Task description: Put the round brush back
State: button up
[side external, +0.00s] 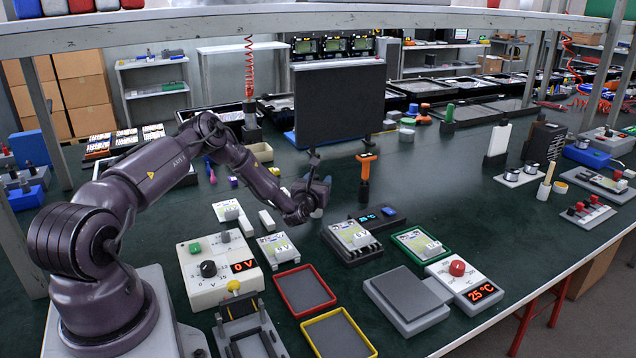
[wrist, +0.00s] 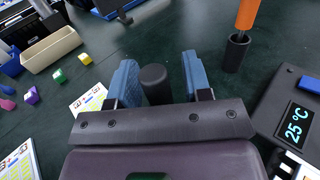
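My gripper (side external: 318,208) hangs low over the middle of the table. In the wrist view its two blue fingers (wrist: 161,80) stand apart on either side of a dark, round-topped cylinder (wrist: 155,82). A gap shows between the cylinder and the right finger. I cannot tell whether this cylinder is the round brush or its holder, and its lower part is hidden. No other thing is clearly the round brush. A pale wooden stick (side external: 548,178) stands upright at the far right beside a small pot (side external: 560,187).
An orange-handled tool (side external: 366,168) stands in a black holder, close right of my gripper; it also shows in the wrist view (wrist: 245,14). A black display box (side external: 378,217), circuit units (side external: 352,240) and a beige bin (side external: 261,152) are near.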

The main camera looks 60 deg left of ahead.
jog(key=shift+r, duration=0.1)
jog(key=v, duration=1.1)
jog(key=shift+s+d+r, duration=0.15)
jog(key=shift+s+d, duration=0.05)
jog(key=shift+d, duration=0.1)
jog(key=w+d+r+m+h, duration=0.2)
jog(key=d+r+m+h, duration=0.3)
jog(key=d+r+m, duration=0.6)
jog(key=w+d+r+m+h, duration=0.2)
jog(key=d+r+m+h, duration=0.35)
jog(key=m, duration=0.85)
jog(key=s+d+r+m+g, duration=0.2)
jog(key=s+d+r+m, duration=0.1)
jog(key=s+m, duration=0.3)
jog(key=s+d+r+m+g+h, duration=0.1)
jog(key=s+d+r+m+g, duration=0.1)
jog(key=s+d+r+m, duration=0.2)
jog(key=s+d+r+m+g+h, duration=0.1)
jog(key=s+d+r+m+g, duration=0.2)
jog(key=s+m, duration=0.7)
jog(key=s+d+r, duration=0.1)
jog(key=s, duration=0.5)
jog(key=shift+s+d, duration=0.2)
